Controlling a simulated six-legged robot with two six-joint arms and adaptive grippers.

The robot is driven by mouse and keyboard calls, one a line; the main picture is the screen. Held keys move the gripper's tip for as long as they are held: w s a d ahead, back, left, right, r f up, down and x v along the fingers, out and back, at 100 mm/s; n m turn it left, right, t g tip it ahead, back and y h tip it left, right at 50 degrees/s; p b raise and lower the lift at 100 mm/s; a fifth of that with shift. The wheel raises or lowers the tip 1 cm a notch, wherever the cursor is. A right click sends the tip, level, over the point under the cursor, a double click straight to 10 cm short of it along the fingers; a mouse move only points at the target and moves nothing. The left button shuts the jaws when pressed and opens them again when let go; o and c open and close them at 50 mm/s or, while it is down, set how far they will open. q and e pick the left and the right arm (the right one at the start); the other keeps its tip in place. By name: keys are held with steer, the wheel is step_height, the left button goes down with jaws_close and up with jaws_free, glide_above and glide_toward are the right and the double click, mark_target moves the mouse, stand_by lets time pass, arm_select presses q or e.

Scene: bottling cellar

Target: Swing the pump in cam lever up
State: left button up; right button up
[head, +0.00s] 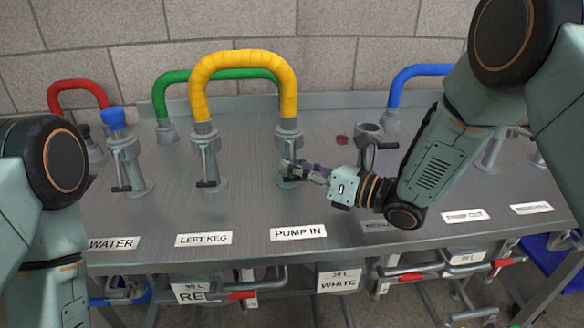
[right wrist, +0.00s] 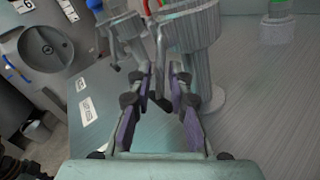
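The pump in fitting (head: 289,142) is a grey upright coupling behind the PUMP IN label (head: 298,233). The yellow hose (head: 246,60) joins its top. Its cam lever (right wrist: 160,62) hangs down along the near side of the fitting in the right wrist view. My right gripper (head: 287,169) reaches in from the right at that lever. In the right wrist view its two fingers (right wrist: 164,84) stand apart on either side of the lever, with some gap visible. In the head view the fingers partly hide the lever. My left gripper is outside the frames.
The left keg fitting (head: 207,160) stands to the left with its own lever down. The water fitting (head: 127,165) with a blue top is further left. A short grey post (head: 370,132) stands behind my right wrist. The front of the steel bench (head: 240,211) is clear.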

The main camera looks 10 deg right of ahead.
steer(key=shift+w+a, duration=0.35)
steer(key=shift+a, duration=0.05)
jaws_close()
stand_by(0.4)
